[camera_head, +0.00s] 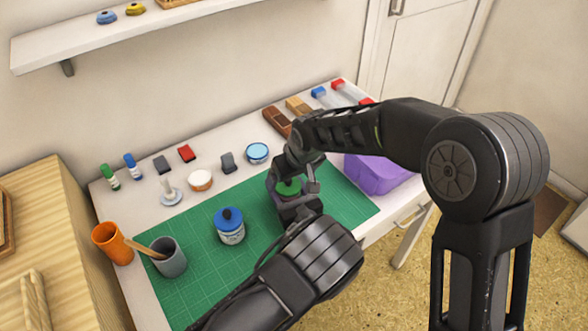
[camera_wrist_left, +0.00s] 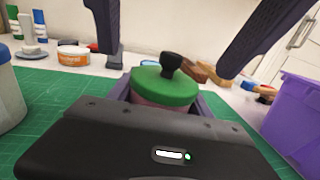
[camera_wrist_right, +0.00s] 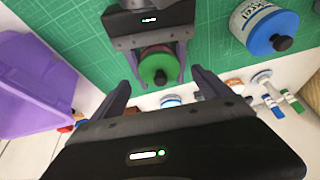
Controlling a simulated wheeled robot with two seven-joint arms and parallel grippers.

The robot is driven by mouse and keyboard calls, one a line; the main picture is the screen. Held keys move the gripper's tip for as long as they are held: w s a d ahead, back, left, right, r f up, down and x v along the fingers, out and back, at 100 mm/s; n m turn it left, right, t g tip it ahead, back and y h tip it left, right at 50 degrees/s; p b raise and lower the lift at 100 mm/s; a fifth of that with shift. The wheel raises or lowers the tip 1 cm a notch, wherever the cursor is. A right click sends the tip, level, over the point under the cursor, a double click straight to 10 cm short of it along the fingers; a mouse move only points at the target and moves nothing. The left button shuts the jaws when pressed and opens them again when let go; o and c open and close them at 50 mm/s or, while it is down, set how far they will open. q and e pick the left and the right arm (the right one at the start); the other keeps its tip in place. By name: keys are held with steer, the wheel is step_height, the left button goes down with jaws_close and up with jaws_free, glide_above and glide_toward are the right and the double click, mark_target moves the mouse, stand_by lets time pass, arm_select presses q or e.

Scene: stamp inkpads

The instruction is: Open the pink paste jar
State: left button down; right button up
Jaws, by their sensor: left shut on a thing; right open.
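The pink paste jar has a green lid (camera_head: 289,187) with a black knob; in the left wrist view its lid (camera_wrist_left: 165,88) is on, with a strip of pinkish body below. My left gripper (camera_head: 296,204) is shut around the jar's body, low at the green mat; its fingers show on both sides of the jar. My right gripper (camera_head: 292,178) is open above the jar. In the right wrist view, its fingers (camera_wrist_right: 160,90) stand apart on either side of the lid (camera_wrist_right: 158,68), not touching it. The jar's lower body is hidden.
A blue-lidded jar (camera_head: 230,226) stands on the green cutting mat (camera_head: 190,285) left of my grippers. A purple bin (camera_head: 378,174) is close on the right. A grey cup (camera_head: 170,258) and an orange cup (camera_head: 112,243) stand at the left. Small stamps and inkpads line the back.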

steer(key=shift+x, duration=0.95)
steer(key=c, duration=1.7)
steer(key=shift+r, duration=0.3)
steer(key=shift+r, duration=0.85)
steer(key=shift+r, duration=0.1)
